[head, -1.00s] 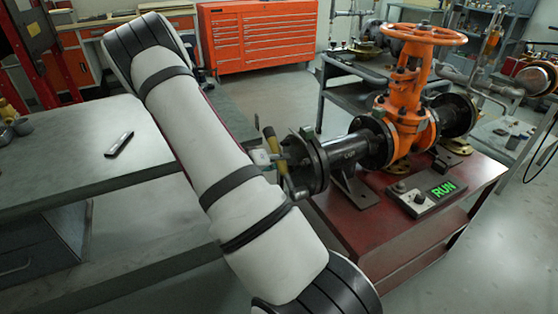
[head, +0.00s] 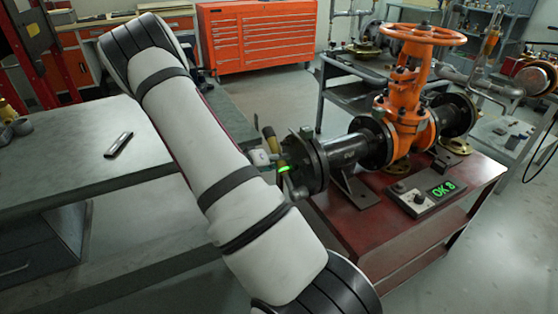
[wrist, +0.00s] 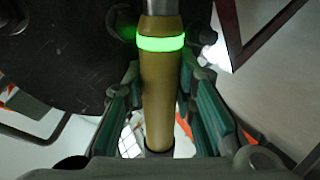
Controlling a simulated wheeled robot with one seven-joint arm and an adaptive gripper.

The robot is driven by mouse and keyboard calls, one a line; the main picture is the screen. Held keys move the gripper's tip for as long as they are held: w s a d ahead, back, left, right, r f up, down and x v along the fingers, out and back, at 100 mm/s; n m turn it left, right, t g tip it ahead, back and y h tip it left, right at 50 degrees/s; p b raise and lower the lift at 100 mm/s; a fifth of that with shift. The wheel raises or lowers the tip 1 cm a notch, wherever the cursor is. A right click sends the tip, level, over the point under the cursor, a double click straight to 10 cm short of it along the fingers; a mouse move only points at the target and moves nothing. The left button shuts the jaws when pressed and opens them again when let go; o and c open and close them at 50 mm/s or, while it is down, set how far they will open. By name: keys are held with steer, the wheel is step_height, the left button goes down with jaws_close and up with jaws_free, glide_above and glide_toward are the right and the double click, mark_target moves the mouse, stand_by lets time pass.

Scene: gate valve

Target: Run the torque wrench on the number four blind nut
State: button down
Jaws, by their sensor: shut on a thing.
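The torque wrench (wrist: 158,95) is a yellow-brown tool with a glowing green ring. My gripper (wrist: 158,125) is shut on it, one green-padded finger on each side, in the wrist view. In the head view the wrench (head: 270,140) and its green light show at the left end of the pipe, beside the black blind flange (head: 312,165). The flange also shows in the wrist view (wrist: 60,60). The number four nut and the wrench's tip on it cannot be made out. The control box (head: 430,195) on the red bench reads "OK 8" in green.
The orange gate valve (head: 408,80) stands on the pipe on the red bench (head: 400,235). A grey table (head: 80,165) at the left holds a small dark device (head: 119,144). An orange tool cabinet (head: 257,38) stands behind, with open floor before it.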

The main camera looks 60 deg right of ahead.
steer(key=shift+w+a, duration=0.6)
steer(key=shift+a, duration=0.35)
steer(key=shift+w+a, duration=0.6)
steer(key=shift+a, duration=0.35)
